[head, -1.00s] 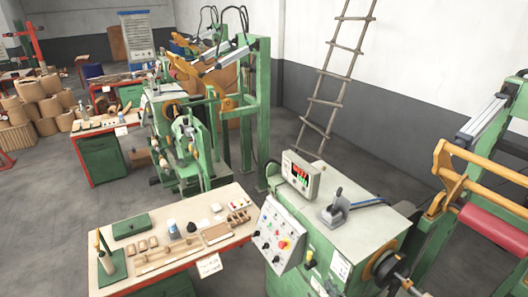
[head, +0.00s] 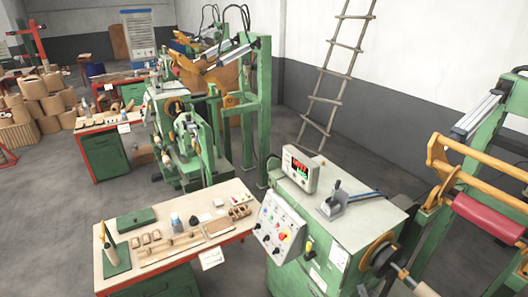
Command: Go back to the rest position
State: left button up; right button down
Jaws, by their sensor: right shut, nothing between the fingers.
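My left gripper is not in the head view. My right gripper is hardly to be made out at the lower edge, and its fingertips cannot be told apart there; it is shut with nothing in it. No object is seen held. The green winding machine (head: 345,232) stands at the lower right, with a control panel (head: 279,228) on its near left side and a dark spindle (head: 383,256) on its right.
A red roll (head: 488,216) on a green frame is at the right. A ladder (head: 336,75) leans behind. Grey floor (head: 50,220) is free at the left.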

jog(key=s+d+f+m+g+h, duration=0.35)
jog(key=s+d+m, duration=0.2)
jog(key=m, duration=0.35)
jog(key=s+a+f+m+g+y, duration=0.1)
jog(key=s+a+f+m+g, duration=0.15)
jog(key=s+m, duration=0.4)
jog(key=s+a+f+m+g+y, duration=0.1)
jog(key=s+f+m+g+y, duration=0.2)
jog(key=s, duration=0.6)
jog(key=s+a+f+m+g, duration=0.25)
jog(key=s+f+m, duration=0.2)
jog(key=s, duration=0.25)
notch_tip(320, 180, down, 38)
jog(key=s+g+b, duration=0.1)
jog(key=g+b, duration=0.1)
jog(key=b, duration=0.9)
pick_arm(q)
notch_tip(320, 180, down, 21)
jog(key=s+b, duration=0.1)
jog(key=b, duration=0.8)
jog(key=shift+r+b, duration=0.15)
jog(key=shift+b, duration=0.15)
pick_arm(e)
jog(key=s+f, duration=1)
jog(key=f, duration=0.4)
jog(key=s+f+n+g, duration=0.1)
jog(key=s+f, duration=0.9)
jog(key=f, duration=0.5)
jog(key=shift+s+a+y, duration=0.2)
jog(key=shift+s+y, duration=0.15)
